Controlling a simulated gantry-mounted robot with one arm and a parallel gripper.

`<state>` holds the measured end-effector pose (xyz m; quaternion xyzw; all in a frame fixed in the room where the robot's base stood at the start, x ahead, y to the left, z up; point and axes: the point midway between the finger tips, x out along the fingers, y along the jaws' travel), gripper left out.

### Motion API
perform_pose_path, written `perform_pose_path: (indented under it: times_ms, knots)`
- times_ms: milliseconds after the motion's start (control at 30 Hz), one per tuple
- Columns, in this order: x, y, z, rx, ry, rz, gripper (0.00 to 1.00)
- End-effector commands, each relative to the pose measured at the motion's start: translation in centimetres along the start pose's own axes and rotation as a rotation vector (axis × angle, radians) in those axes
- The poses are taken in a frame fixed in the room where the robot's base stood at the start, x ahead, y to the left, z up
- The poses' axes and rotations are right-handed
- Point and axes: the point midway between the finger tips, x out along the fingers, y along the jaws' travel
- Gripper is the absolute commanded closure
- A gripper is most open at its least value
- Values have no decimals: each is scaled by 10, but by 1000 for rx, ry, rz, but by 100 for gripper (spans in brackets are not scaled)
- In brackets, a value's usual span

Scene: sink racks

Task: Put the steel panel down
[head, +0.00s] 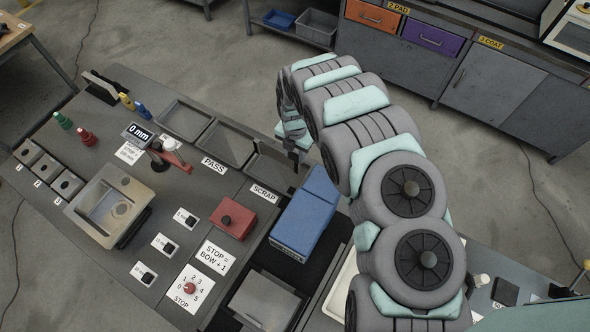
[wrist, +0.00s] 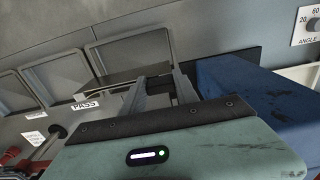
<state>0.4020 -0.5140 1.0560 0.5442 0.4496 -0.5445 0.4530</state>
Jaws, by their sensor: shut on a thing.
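My gripper (head: 293,153) is over the tray behind the SCRAP label (head: 264,193), left of the blue block. The steel panel (wrist: 112,89) shows as a thin, pale, nearly edge-on strip at the fingers, low over the scrap tray (wrist: 128,50). I cannot tell whether it touches the tray. In the head view the panel is hard to pick out from the tray and gripper.
The PASS tray (head: 227,142) is just left of the scrap tray, with another tray (head: 185,118) beyond. A blue block (head: 306,212) stands close to the right of my gripper. A red box (head: 229,217) and a steel basin fixture (head: 108,204) stand nearer the front.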

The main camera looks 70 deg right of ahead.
Motion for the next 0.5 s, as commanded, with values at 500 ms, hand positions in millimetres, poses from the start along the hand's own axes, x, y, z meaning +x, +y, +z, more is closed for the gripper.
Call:
perform_pose_path:
  times_ms: [500]
  knots:
    - [48, 0, -2, 0, 3, -1, 100]
